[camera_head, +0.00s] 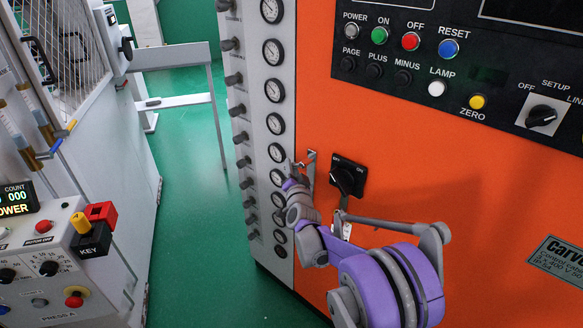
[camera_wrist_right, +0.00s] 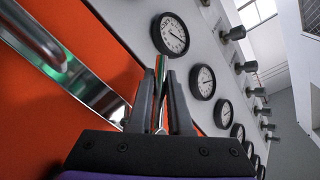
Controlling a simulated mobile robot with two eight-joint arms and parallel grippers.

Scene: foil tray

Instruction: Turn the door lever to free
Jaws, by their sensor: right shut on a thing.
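The door lever (camera_head: 310,162) is a small metal piece on the left edge of the orange cabinet door, left of a black rotary switch. My right gripper (camera_head: 301,179) is at it and covers its lower part in the head view. In the right wrist view the two dark fingers (camera_wrist_right: 162,100) are closed around a thin metal part of the lever (camera_wrist_right: 161,68), which sticks out between the tips. The lever's exact angle is hard to tell. My left gripper is not in view.
The black OFF/ON switch (camera_head: 345,178) sits close to the right of my gripper. A column of gauges (camera_head: 276,124) and knobs runs down the grey panel at left. A shiny metal strip (camera_wrist_right: 85,85) crosses the door in the wrist view. Green floor (camera_head: 190,200) is open at left.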

